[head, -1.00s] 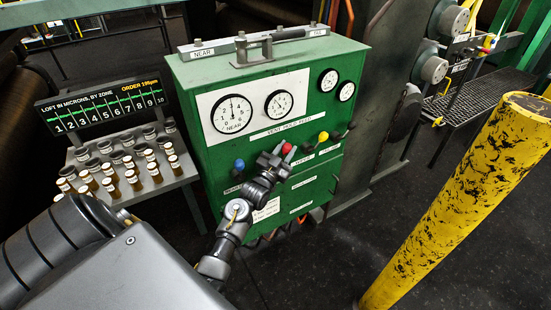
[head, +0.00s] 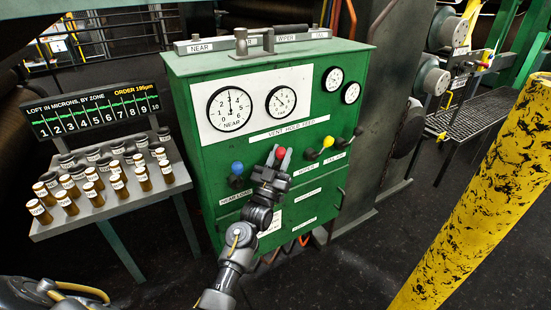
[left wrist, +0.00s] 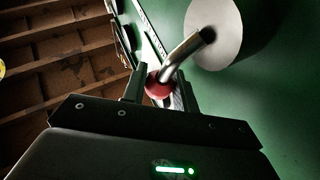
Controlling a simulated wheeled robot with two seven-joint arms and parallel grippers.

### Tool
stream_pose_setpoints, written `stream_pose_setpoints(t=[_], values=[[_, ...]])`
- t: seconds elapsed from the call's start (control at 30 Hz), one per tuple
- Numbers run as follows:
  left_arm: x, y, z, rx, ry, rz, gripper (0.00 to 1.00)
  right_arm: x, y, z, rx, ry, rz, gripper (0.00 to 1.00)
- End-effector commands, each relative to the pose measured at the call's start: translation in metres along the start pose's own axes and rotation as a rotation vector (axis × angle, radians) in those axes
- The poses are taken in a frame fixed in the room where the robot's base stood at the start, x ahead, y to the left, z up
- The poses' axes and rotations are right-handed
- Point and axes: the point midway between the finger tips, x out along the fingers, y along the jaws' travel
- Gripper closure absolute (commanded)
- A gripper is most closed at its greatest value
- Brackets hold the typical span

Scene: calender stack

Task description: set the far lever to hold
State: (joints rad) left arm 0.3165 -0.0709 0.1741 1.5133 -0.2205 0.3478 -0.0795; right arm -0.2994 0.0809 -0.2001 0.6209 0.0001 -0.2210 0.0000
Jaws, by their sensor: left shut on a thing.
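A green cabinet (head: 205,130) carries a row of levers under the strip marked VENT HOLD FEED (head: 290,130). The red-knobbed lever (head: 281,152) is second from the left. My left gripper (head: 278,157) is shut on its red knob, which also shows between the fingers (left wrist: 158,88) in the left wrist view, with the bent metal lever rod (left wrist: 186,50) coming out from the panel. The label under this lever is hidden behind my gripper. The lever's exact setting is hard to tell. My right gripper is not in view.
A blue-knobbed lever (head: 237,168) is left of my gripper; yellow (head: 328,141) and black-knobbed (head: 357,131) levers are to the right. A rack of sample jars (head: 110,195) stands left. A yellow post (head: 470,200) stands at right, with open floor before it.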

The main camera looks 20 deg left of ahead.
Motion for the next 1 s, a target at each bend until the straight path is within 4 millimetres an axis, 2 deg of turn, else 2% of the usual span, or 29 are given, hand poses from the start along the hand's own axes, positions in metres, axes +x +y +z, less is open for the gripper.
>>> stream_pose_setpoints(t=[0.2,0.23,0.3,0.57,0.67,1.0], values=[[0.0,0.0,0.0,-0.002,-0.002,0.001,1.0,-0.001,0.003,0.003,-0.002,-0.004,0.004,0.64],[0.0,0.0,0.0,-0.002,-0.002,0.001,0.7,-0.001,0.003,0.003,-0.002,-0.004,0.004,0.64],[0.0,0.0,0.0,-0.002,-0.002,0.0,0.63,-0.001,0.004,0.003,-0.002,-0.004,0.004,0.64],[-0.002,-0.001,0.0,0.0,-0.002,-0.001,0.63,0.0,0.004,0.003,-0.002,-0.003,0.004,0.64],[-0.009,-0.002,0.001,0.001,-0.002,-0.001,0.63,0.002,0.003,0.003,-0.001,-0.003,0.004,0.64],[-0.073,-0.001,0.002,0.0,-0.003,0.0,0.63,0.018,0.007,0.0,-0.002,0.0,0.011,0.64]])
